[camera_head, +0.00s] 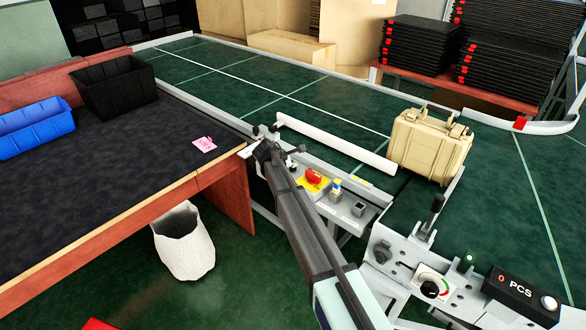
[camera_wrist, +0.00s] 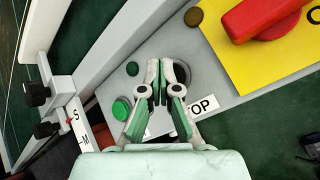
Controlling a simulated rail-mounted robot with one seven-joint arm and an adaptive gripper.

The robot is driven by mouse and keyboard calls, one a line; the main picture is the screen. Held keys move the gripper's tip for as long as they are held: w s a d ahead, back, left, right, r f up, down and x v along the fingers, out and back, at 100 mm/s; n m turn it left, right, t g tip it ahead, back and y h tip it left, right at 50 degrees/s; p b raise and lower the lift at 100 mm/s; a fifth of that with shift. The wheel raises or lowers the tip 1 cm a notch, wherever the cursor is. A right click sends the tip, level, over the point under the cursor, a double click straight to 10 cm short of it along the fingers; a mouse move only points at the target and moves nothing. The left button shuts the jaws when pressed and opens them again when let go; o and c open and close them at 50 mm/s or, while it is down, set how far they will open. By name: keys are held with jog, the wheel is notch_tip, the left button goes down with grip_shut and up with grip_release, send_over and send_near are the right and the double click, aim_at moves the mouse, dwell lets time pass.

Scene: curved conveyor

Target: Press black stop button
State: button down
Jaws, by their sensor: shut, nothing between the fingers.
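My gripper (camera_wrist: 160,75) is in the middle of the wrist view, its two fingers together and empty over a grey control panel (camera_wrist: 108,80). A white label (camera_wrist: 203,105) reading "OP", its left part hidden, is just right of the fingers. A green button (camera_wrist: 121,108) and a smaller dark green round part (camera_wrist: 132,68) are left of the fingers. Whether the fingertips touch the panel cannot be told. In the head view my arm covers part of the panel.
A red emergency switch (camera_wrist: 262,18) on a yellow plate (camera_wrist: 288,62) is at the upper right; it also shows in the head view (camera_head: 314,176). Black clamps (camera_wrist: 36,93) stick out at the left. A beige case (camera_head: 430,143) stands on the green conveyor (camera_head: 300,100).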

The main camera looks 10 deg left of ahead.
aim_at(292, 169)
jog(key=shift+r, duration=0.55)
jog(key=shift+r+p, duration=1.6)
jog(key=shift+r, duration=0.9)
